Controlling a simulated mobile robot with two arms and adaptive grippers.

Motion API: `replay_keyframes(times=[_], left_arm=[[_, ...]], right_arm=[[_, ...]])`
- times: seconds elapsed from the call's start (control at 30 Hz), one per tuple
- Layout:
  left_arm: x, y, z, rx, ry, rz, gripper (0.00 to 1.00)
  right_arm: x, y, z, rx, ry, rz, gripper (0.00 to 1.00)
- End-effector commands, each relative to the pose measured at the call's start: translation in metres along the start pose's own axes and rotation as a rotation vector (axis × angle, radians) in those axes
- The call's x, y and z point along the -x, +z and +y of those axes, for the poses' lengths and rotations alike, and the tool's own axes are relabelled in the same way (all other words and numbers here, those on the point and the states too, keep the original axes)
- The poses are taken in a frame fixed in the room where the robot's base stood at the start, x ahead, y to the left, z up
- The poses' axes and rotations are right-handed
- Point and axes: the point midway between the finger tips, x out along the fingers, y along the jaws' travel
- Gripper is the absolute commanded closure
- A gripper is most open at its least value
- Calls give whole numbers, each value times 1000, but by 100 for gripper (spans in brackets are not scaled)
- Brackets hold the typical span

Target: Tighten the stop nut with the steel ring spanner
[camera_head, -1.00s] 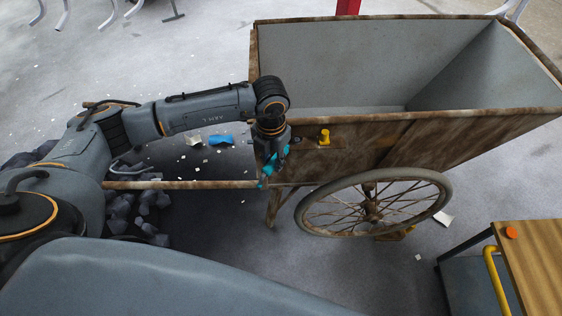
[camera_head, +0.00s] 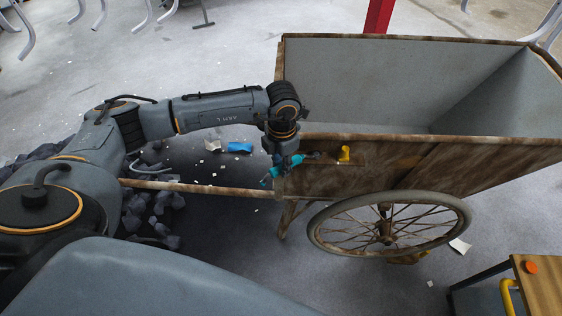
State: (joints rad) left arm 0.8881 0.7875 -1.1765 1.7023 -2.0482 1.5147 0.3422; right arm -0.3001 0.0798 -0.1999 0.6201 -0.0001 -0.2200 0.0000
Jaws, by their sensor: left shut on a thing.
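My left gripper (camera_head: 284,164) is at the front left corner of the cart's side, with its arm coming in from the left. It is shut on a slim thing, likely the steel ring spanner (camera_head: 312,155), of which a small grey end shows to the right of the teal parts. The grey end points towards a yellow fitting (camera_head: 344,153) on the wooden side and looks a little apart from it. The stop nut is too small or hidden to make out. My right gripper is out of view.
The wooden cart (camera_head: 440,165) has an open grey tub, a spoked wheel (camera_head: 385,225) and a shaft (camera_head: 195,188) running left. Dark lumps (camera_head: 150,215) lie under my left arm. A wooden-topped trolley (camera_head: 540,290) with an orange knob (camera_head: 531,267) stands at lower right.

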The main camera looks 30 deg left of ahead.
Motion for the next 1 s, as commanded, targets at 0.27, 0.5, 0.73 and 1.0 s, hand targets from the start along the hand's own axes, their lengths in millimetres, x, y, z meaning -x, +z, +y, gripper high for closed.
replay_keyframes(times=[0.27, 0.5, 0.73, 1.0], left_arm=[[0, 0, 0, 0, 0, -1, 100], [5, 0, 0, 0, 0, -1, 100], [11, 0, 0, 0, 0, -1, 100], [10, 0, 0, 0, 0, -1, 100]], right_arm=[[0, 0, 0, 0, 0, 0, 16], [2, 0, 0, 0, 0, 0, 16], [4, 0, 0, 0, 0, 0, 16], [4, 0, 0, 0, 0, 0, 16]])
